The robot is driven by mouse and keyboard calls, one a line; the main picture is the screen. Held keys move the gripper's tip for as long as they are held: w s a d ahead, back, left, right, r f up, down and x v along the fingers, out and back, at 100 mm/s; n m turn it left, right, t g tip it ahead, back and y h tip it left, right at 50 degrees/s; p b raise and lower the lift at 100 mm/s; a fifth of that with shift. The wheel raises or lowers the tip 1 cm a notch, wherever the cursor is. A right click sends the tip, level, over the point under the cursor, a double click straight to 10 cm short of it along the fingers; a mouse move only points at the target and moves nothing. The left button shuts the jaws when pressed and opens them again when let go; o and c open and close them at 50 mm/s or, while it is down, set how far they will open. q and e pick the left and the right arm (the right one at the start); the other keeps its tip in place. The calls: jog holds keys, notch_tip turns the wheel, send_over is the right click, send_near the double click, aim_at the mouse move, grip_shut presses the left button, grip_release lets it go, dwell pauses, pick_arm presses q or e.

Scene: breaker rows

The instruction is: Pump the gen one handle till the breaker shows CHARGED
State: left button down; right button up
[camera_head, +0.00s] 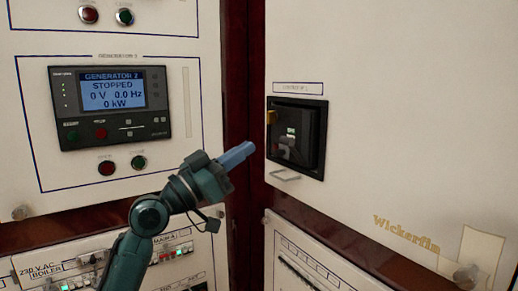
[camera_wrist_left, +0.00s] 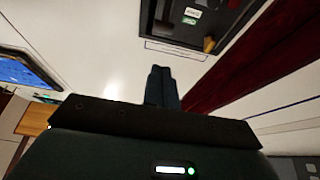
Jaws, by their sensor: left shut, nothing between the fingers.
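The breaker (camera_head: 297,137) is a black-framed recessed unit on the right-hand cream panel, under a small label too small to read surely. A yellow grip (camera_head: 271,117), which looks like the pump handle, sticks out at its left edge. It also shows in the left wrist view (camera_wrist_left: 209,44). A small pale-green indicator (camera_head: 291,132) is on the breaker face; its wording is not legible. My left gripper (camera_head: 238,155) is shut and empty, left of and slightly below the breaker, apart from the handle. Its closed fingers (camera_wrist_left: 161,85) point toward the panel. My right gripper is out of view.
A thin metal loop (camera_head: 285,175) juts out below the breaker. The generator 2 panel (camera_head: 108,105) at left has a screen reading STOPPED. A dark red post (camera_head: 238,70) stands between the panels. Breaker rows (camera_head: 172,255) lie low at left.

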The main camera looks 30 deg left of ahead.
pick_arm(q)
jog(key=v, duration=0.3)
jog(key=shift+s+a+r+b, duration=0.1)
jog(key=shift+s+a+b, duration=0.1)
jog(key=shift+s+b, duration=0.25)
dwell(1.4)
